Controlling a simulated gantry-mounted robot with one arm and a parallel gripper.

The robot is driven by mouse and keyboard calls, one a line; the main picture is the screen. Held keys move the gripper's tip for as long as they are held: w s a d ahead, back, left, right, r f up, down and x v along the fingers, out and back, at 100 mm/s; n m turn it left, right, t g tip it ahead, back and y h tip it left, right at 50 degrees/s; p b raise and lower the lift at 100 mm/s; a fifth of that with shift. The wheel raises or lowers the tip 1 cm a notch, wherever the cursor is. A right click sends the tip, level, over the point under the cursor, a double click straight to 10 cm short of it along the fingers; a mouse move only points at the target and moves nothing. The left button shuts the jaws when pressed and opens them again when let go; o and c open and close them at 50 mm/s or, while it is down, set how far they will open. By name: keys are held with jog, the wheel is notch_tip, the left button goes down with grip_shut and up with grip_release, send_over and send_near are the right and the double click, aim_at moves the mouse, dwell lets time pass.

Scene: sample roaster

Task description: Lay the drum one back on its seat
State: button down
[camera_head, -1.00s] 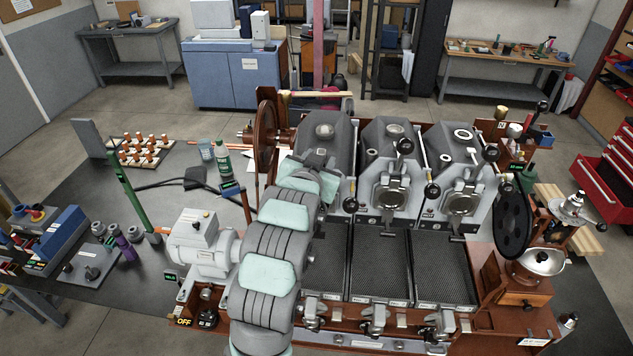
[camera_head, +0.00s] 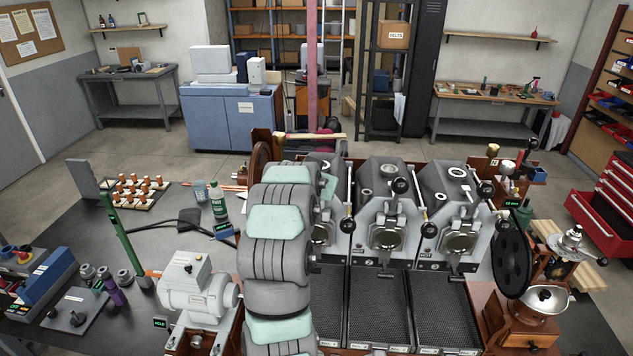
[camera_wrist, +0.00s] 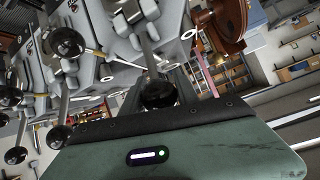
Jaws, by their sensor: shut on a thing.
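Drum one is the leftmost of three grey roaster drums. Its grey front (camera_head: 322,232) shows in the head view beside my arm, which covers its left part. A lever with a black ball knob (camera_head: 347,225) stands at its right side. My gripper is hidden behind my arm in the head view. In the wrist view my gripper (camera_wrist: 165,98) is shut around a black ball knob (camera_wrist: 158,90) on a grey rod, just beyond my green wrist shell. The fingertips are mostly hidden, and the seat under the drum is not clear.
The middle drum (camera_head: 385,215) and right drum (camera_head: 455,220) stand close by, with levers and knobs sticking up. Mesh cooling trays (camera_head: 380,300) lie in front. A black wheel (camera_head: 511,258) stands at the right. A grey motor (camera_head: 195,285) is left of my arm.

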jog(key=shift+f, duration=0.2)
jog(key=c, duration=1.4)
grip_release()
jog(key=shift+o, duration=0.7)
jog(key=shift+w+r, duration=0.15)
jog(key=shift+w, duration=0.05)
jog(key=o, duration=0.3)
jog(key=shift+r, duration=0.1)
jog(key=b+v, duration=0.3)
jog(key=v, duration=0.8)
